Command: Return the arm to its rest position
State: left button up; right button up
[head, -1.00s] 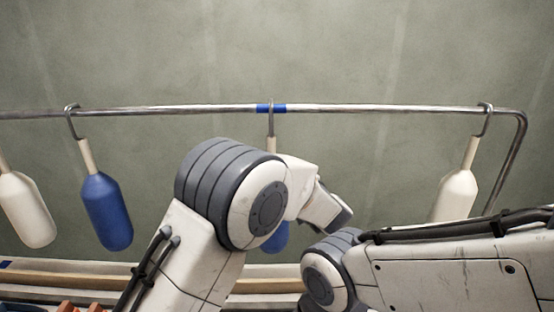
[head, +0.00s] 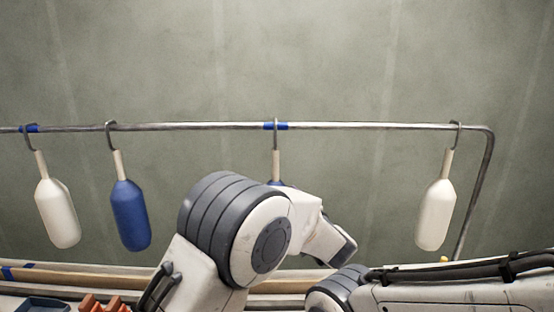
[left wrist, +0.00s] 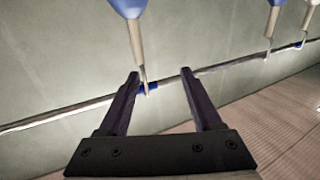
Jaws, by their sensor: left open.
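My left gripper (left wrist: 160,73) is open with nothing between its jaws that I can see held. A blue fender (left wrist: 128,6) hangs by its pale stem in the left wrist view. The stem shows close to the left fingertip; I cannot tell how far beyond the tips it is. In the head view my left arm hides most of the middle blue fender (head: 275,183), and the left gripper itself does not show. My right arm comes in low from the right; its gripper is outside the view.
A metal rail (head: 350,126) with blue marks (head: 275,126) runs across. A white fender (head: 57,213) and a blue fender (head: 130,213) hang at left, another white fender (head: 435,214) at right. Orange items (head: 103,303) and a dark blue tray (head: 35,304) lie at lower left.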

pick_arm(q)
jog(key=s+a+f+m+g+h, duration=0.5)
jog(key=s+a+f+g+h, duration=0.25)
jog(key=s+a+f, duration=0.35)
jog(key=s+a+f+g, duration=0.3)
jog(key=s+a, duration=0.2)
jog(key=s, duration=0.4)
jog(key=s+a+f+g, duration=0.3)
jog(key=s+a, duration=0.2)
jog(key=s, duration=0.4)
jog(key=s+d+r+m+g, duration=0.1)
jog(key=s+d+r+m, duration=0.1)
jog(key=s+d, duration=0.5)
jog(key=s+d+r+m+g, duration=0.2)
jog(key=s+d+r+m, duration=0.1)
jog(key=s+d, duration=0.3)
jog(key=shift+s+d+r+m, duration=0.25)
jog(key=shift+s+d+m, duration=0.15)
jog(key=shift+m, duration=0.5)
jog(key=shift+a+h, duration=0.15)
jog(key=shift+h, duration=0.1)
